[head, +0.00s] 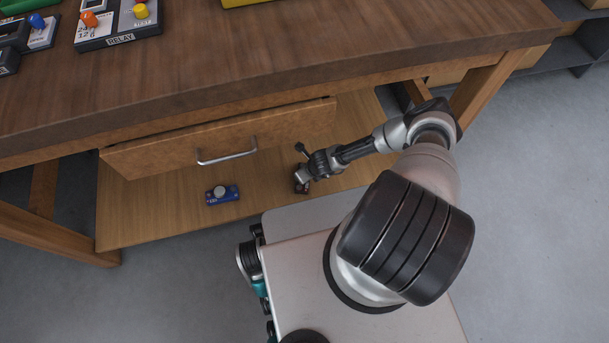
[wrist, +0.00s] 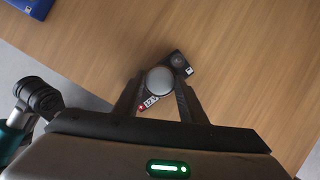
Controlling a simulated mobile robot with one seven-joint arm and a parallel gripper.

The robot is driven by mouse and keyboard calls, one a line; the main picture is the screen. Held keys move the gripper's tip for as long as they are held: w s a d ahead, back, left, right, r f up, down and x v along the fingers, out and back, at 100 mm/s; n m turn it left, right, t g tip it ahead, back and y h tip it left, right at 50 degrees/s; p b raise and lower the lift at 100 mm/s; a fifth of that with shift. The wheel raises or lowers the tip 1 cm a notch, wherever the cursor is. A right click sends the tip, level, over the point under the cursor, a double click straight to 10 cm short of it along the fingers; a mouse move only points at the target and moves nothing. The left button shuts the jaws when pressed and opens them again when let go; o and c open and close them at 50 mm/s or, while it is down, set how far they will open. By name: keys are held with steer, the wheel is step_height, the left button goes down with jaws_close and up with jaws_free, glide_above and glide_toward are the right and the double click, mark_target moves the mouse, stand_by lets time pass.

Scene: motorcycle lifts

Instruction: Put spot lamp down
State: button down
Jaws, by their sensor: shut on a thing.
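The spot lamp (wrist: 180,65) appears to be the small dark block with a grey round dome and a red-and-white label in the wrist view. My gripper (wrist: 158,88) is shut on it, one finger on each side of the dome. In the head view my gripper (head: 302,174) reaches down over the bench's lower shelf, and the dark, reddish lamp (head: 302,187) shows only in part beneath it. The lamp is at or just above the shelf boards; I cannot tell whether it touches them.
A blue block with a pale knob (head: 222,194) lies on the lower shelf (head: 150,215) to the left. A drawer with a metal handle (head: 227,155) hangs above the shelf. The bench top (head: 300,40) overhangs behind. Shelf boards around the lamp are bare.

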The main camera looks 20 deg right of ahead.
steer(key=shift+w, duration=0.1)
steer(key=c, duration=1.1)
jaws_free()
steer(key=shift+r, duration=0.25)
steer(key=p+v, duration=0.4)
steer(key=v, duration=0.7)
steer(key=shift+s+r, duration=0.25)
steer(key=shift+r, duration=0.1)
